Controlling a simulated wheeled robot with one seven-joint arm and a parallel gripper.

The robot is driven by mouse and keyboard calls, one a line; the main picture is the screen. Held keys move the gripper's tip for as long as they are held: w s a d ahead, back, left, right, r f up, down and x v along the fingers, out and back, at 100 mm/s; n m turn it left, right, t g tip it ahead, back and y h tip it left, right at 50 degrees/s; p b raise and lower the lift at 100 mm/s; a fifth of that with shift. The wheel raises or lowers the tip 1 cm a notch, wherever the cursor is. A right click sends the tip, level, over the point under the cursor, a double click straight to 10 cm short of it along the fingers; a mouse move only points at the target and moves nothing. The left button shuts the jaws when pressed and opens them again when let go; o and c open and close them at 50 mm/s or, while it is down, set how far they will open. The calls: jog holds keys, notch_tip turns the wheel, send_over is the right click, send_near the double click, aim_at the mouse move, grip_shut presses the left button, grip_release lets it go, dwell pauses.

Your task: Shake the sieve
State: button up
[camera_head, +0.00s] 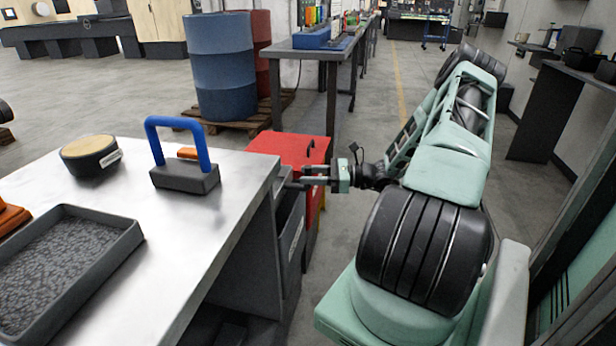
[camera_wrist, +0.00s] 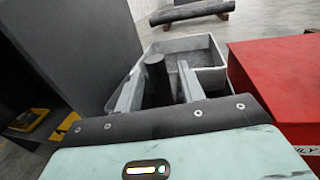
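A round black container with a tan top and a white label (camera_head: 90,156) stands on the metal bench; I cannot tell whether it is the sieve. My gripper (camera_head: 304,177) is beside the bench's right side, by a grey bin or drawer (camera_head: 291,238). In the wrist view the open fingers (camera_wrist: 158,88) point at an open grey box (camera_wrist: 205,50). A dark round bar (camera_wrist: 156,76) stands between the fingers, with gaps on both sides. Whether the bar belongs to the box or a sieve is unclear.
A red cabinet (camera_head: 290,150) stands right behind the bin. On the bench (camera_head: 190,255) are a dark tray of grey granules (camera_head: 120,243) and a dark block with a blue handle (camera_head: 188,178). Blue (camera_head: 222,65) and red (camera_head: 262,50) barrels stand on a pallet beyond.

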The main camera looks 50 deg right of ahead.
jog(key=shift+w+a, duration=0.3)
jog(key=shift+w, duration=0.05)
grip_shut()
jog(key=shift+s+a+p, duration=0.4)
jog(key=shift+a+p, duration=0.3)
jog(key=shift+a, duration=0.3)
jog(key=shift+s+a+p, duration=0.45)
jog(key=shift+a+p, duration=0.25)
jog(key=shift+a, duration=0.3)
jog(key=shift+s+a+p, duration=0.4)
jog(key=shift+a+p, duration=0.3)
jog(key=shift+a, duration=0.3)
grip_release()
jog(key=shift+s+d, duration=0.1)
